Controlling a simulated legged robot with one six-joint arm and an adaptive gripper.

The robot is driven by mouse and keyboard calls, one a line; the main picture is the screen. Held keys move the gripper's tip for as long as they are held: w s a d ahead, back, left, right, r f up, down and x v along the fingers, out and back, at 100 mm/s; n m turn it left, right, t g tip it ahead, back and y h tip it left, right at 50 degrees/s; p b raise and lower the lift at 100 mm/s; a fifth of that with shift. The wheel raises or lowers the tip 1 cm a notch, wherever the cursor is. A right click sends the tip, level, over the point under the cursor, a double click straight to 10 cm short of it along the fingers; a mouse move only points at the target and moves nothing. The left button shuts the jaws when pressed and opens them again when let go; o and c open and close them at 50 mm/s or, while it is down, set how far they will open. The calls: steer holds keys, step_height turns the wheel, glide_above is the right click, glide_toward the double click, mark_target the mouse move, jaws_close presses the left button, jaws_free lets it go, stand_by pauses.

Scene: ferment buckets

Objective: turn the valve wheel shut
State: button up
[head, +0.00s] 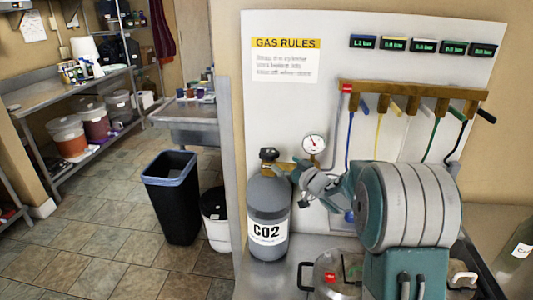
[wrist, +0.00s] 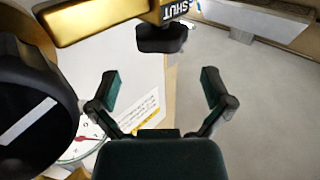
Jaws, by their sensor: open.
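The valve wheel (head: 269,154) is black and sits on top of the grey CO2 cylinder (head: 268,205) in the head view. In the wrist view a large black wheel (wrist: 35,115) with a white stripe fills the left edge, partly cut off. A brass body (wrist: 100,18) crosses the top there, with a "SHUT" label (wrist: 176,9) and a smaller black part (wrist: 163,39) below it. My gripper (head: 301,170) is just right of the cylinder top. In the wrist view its two fingers (wrist: 161,86) are spread with nothing between them, apart from the wheel.
A pressure gauge (head: 314,145) stands close behind my gripper. A brass manifold (head: 412,95) with coloured hoses hangs on the white panel (head: 370,25). A steel pot (head: 335,272) stands in front, right of the cylinder. A black bin (head: 170,195) is on the floor left.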

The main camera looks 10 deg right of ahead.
mark_target(263, 149)
steer(key=x, duration=0.7)
steer(key=shift+w+a, duration=0.25)
steer(key=shift+w, duration=0.1)
steer(key=c, duration=0.9)
